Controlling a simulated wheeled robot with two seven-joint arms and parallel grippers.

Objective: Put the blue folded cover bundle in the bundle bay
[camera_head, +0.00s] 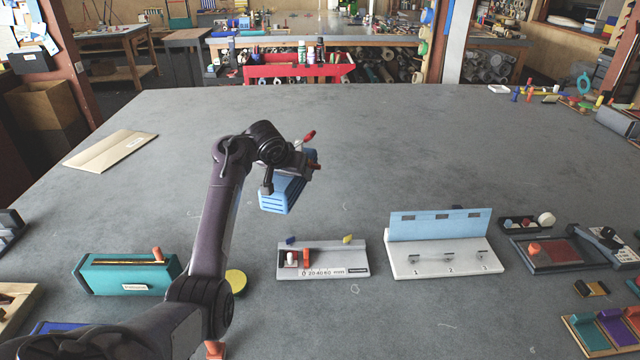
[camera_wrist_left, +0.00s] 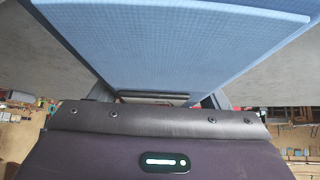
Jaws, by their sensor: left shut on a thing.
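The blue folded cover bundle (camera_head: 284,193) is held above the grey table by my left gripper (camera_head: 291,174), which is shut on it. Its layered folds face the front in the head view. In the left wrist view the bundle (camera_wrist_left: 170,45) fills the upper middle, between the fingers of my left gripper (camera_wrist_left: 155,98). The arm hides part of the bundle's upper side in the head view. I cannot tell for sure which thing is the bundle bay. My right gripper is not in view.
Along the front stand a teal box (camera_head: 130,285), a white-grey gauge block (camera_head: 322,272) and a white stand (camera_head: 440,267) numbered 1 to 3 with a blue back panel (camera_head: 440,222). A dark tray (camera_head: 560,255) is at right. A tan envelope (camera_head: 108,150) lies far left. The table's middle back is clear.

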